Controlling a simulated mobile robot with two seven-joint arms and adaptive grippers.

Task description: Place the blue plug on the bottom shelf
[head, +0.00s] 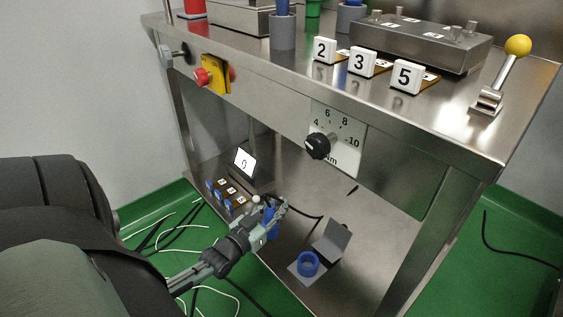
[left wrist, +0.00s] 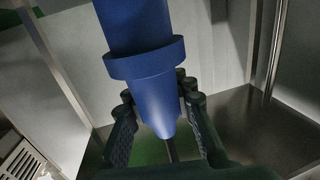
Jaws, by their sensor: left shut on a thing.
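The blue plug (left wrist: 148,70) fills the upper middle of the left wrist view. It has a wide collar and a taper running down between the fingers, with a thin dark cable at its narrow end. My left gripper (left wrist: 165,115) is shut on this tapered part. In the head view, my left gripper (head: 275,210) is above the bottom shelf (head: 325,295), near its front edge, and mostly covers the plug (head: 272,232). I cannot tell whether the plug touches the shelf. My right gripper is in neither view.
A blue round socket (head: 308,264) with a raised grey lid (head: 332,240) is on the shelf, right of the gripper. The steel tabletop (head: 300,75) overhangs the shelf. Cables lie on the green floor.

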